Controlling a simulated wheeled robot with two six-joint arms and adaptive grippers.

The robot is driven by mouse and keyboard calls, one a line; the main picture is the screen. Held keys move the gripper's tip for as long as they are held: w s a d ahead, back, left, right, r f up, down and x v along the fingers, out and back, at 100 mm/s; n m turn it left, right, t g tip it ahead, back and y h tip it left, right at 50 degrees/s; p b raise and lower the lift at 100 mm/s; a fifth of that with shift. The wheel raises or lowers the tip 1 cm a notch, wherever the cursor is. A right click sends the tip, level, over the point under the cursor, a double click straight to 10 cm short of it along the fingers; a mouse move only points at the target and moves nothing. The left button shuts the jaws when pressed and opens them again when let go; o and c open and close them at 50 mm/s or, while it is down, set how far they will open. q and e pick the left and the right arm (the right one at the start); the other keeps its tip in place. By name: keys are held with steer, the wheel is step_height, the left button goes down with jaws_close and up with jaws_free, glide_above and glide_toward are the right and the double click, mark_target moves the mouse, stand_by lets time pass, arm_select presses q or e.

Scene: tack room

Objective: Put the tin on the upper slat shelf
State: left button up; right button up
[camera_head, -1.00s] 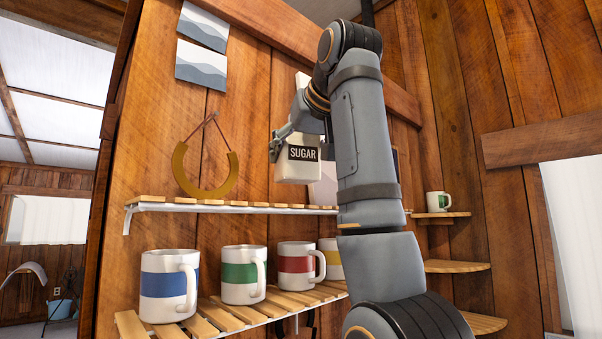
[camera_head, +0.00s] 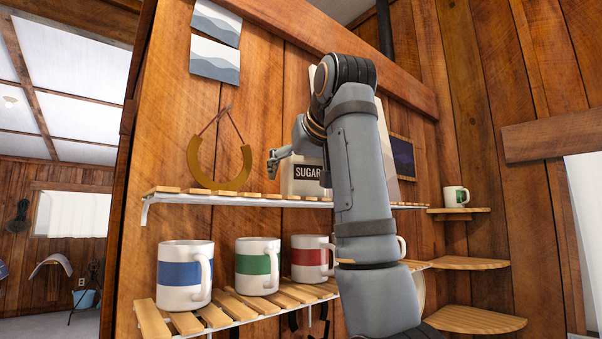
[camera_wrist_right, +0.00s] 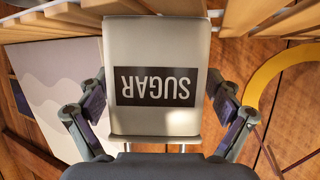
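The tin (camera_head: 301,186) is a white box with a black SUGAR label. In the head view it stands upright on the upper slat shelf (camera_head: 168,191), its right part hidden behind my right arm. In the right wrist view the tin (camera_wrist_right: 156,50) shows upside down, its base at the slats. My right gripper (camera_head: 279,158) is at the tin, with one finger on each side. The visible finger in the head view stands slightly off the tin's left side, so the gripper looks open around it. The other finger is hidden there. My left gripper is not in view.
A lower slat shelf (camera_head: 155,318) holds mugs with blue (camera_head: 184,276), green (camera_head: 257,266) and red (camera_head: 311,259) bands. A horseshoe (camera_head: 218,176) hangs left of the tin. Small corner shelves (camera_head: 468,263) are at right, the top one holding a green-banded mug (camera_head: 456,196).

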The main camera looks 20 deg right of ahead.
steer(key=shift+s+d+r, duration=0.1)
steer(key=shift+s+d, duration=0.2)
steer(key=shift+r, duration=0.15)
steer(key=shift+s+r, duration=0.1)
steer(key=shift+s, duration=0.15)
steer(key=b+v, duration=0.3)
steer(key=v, duration=0.8)
steer(key=shift+a+b, duration=0.2)
steer(key=shift+b, duration=0.2)
steer(key=shift+s, duration=0.2)
